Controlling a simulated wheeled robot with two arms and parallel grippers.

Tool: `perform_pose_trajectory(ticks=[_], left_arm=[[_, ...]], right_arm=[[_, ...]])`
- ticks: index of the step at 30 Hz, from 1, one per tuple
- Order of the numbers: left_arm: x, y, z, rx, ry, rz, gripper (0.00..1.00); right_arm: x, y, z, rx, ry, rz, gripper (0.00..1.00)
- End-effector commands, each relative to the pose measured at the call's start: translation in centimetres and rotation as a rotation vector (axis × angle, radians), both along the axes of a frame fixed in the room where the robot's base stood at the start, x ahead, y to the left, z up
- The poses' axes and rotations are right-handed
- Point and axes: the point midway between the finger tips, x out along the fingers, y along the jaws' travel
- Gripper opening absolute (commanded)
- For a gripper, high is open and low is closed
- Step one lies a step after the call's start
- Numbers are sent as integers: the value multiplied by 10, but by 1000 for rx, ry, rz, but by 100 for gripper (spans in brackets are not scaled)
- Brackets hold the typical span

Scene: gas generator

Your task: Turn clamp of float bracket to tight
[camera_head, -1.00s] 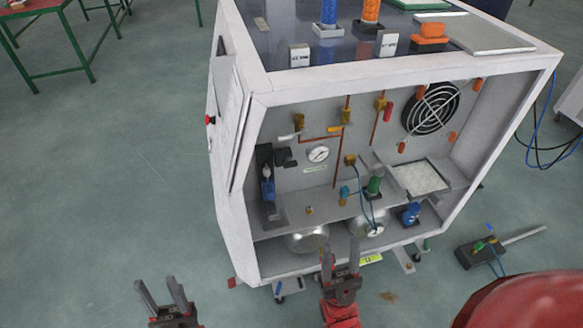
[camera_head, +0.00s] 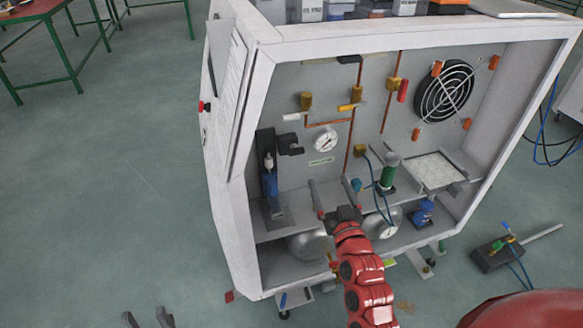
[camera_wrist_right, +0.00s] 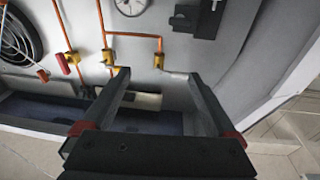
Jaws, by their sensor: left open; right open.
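A black bracket (camera_head: 290,143) is fixed to the back wall of the open cabinet, left of the round gauge. It also shows upside down in the right wrist view (camera_wrist_right: 198,20). Beside it a blue and white cylinder (camera_head: 269,178) stands in a dark holder. I cannot tell for sure which part is the float bracket's clamp. My right gripper (camera_head: 332,181) is open and empty, in front of the cabinet, right of and below the bracket. Its spread fingers also show in the right wrist view (camera_wrist_right: 157,77). My left gripper (camera_head: 146,316) is open and empty at the bottom left, outside the cabinet.
The gauge (camera_head: 325,141), copper pipes with valves and a fan (camera_head: 444,90) are on the back wall. A green-topped bottle (camera_head: 388,175) and blue hoses stand right of my right gripper. Round metal vessels (camera_head: 310,244) sit below.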

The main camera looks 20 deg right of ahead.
Motion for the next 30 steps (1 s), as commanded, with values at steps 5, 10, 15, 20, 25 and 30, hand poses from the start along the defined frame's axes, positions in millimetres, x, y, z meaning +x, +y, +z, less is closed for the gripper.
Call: perform_pose_trajectory(ticks=[5,10,15,20,25,30], left_arm=[[0,0,-18,0,0,0,50],[0,0,-17,0,0,0,50],[0,0,-18,0,0,0,50],[0,0,-19,0,0,0,50],[0,0,-21,0,0,0,50],[0,0,-22,0,0,0,50]], right_arm=[[0,16,-26,-23,107,75,92],[9,19,-27,-28,127,91,92],[39,21,-27,-27,124,91,92],[75,22,-26,-27,122,90,92],[113,23,-26,-27,122,90,92],[145,24,-28,-27,125,89,92]])
